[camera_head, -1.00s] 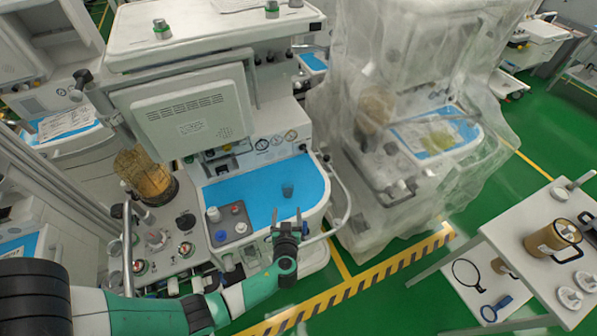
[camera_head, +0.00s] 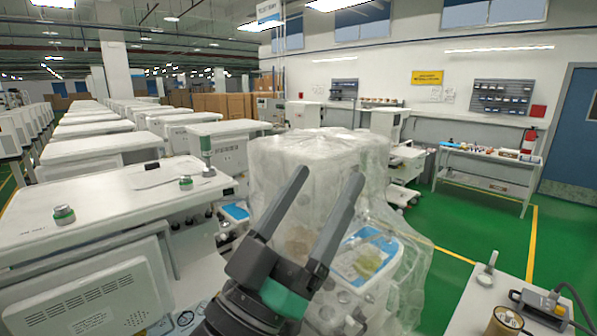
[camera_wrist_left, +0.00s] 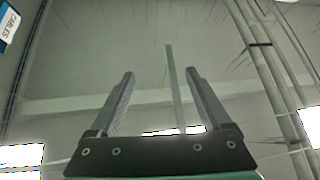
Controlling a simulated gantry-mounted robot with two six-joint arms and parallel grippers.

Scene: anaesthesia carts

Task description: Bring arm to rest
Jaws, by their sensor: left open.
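My left gripper (camera_head: 315,215) is raised in front of the head camera, its two dark fingers spread apart and pointing up. Nothing is between the fingers. In the left wrist view the same gripper (camera_wrist_left: 160,98) is open and empty against the ceiling. My right gripper does not show in any view.
Behind the gripper stands an anaesthesia cart under a clear plastic cover (camera_head: 290,160). A white cart (camera_head: 110,205) is at the left, with rows of carts beyond. A small white table (camera_head: 470,300) is at the lower right. Green floor (camera_head: 465,225) is open between.

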